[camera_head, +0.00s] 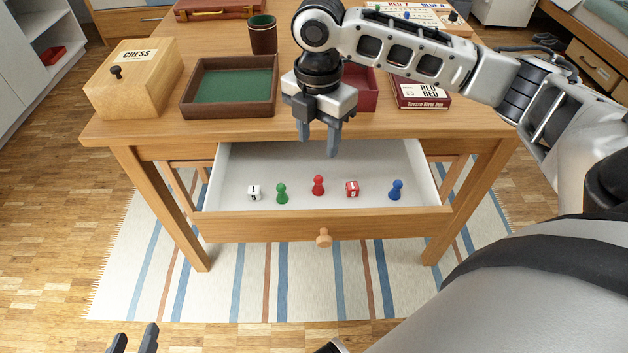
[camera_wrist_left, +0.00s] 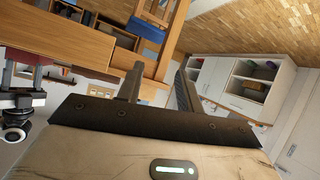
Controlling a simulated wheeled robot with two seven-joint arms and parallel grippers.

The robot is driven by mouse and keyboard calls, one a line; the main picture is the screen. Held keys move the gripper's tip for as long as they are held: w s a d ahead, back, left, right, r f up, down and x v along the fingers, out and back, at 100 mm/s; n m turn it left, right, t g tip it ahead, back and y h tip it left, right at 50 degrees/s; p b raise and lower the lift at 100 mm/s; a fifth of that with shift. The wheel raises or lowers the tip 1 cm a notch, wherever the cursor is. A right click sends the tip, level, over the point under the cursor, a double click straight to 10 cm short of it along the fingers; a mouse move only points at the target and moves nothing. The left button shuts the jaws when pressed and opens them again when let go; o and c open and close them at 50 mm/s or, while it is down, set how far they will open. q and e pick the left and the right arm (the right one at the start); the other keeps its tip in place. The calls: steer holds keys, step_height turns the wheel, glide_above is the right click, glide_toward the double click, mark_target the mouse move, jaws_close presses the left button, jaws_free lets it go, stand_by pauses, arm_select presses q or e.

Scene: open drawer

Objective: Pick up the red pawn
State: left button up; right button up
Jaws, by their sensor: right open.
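The red pawn (camera_head: 318,186) stands upright in the open drawer (camera_head: 235,165), between a green pawn (camera_head: 282,194) and a red die (camera_head: 352,189). My right gripper (camera_head: 319,153) is open, pointing down over the back part of the drawer. Its fingertips are above and behind the red pawn in the head view, with nothing between them. My left gripper (camera_head: 134,342) is low at the bottom left edge of the head view, far from the drawer. Its fingers also show apart and empty in the left wrist view (camera_wrist_left: 158,88).
A white die (camera_head: 254,193) and a blue pawn (camera_head: 396,190) also lie in the drawer. The drawer front with its knob (camera_head: 323,238) sticks out. The tabletop holds a chess box (camera_head: 140,80), a green-lined tray (camera_head: 230,112), a dark cup (camera_head: 263,35) and game boxes.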

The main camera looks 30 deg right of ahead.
mark_target(319, 177)
step_height(319, 177, down, 6)
steer(key=shift+s+r+b, duration=0.1)
steer(key=shift+r+b, duration=0.15)
steer(key=shift+b, duration=0.3)
steer(key=shift+f, duration=0.65)
step_height(319, 177, down, 5)
steer(key=shift+s+r+b, duration=0.1)
steer(key=shift+s+b, duration=0.05)
steer(key=shift+b, duration=0.85)
arm_select(q)
step_height(319, 177, down, 7)
steer(key=d+g, duration=0.1)
steer(key=shift+w+d+h, duration=0.3)
steer(key=shift+d, duration=0.05)
arm_select(e)
jaws_close()
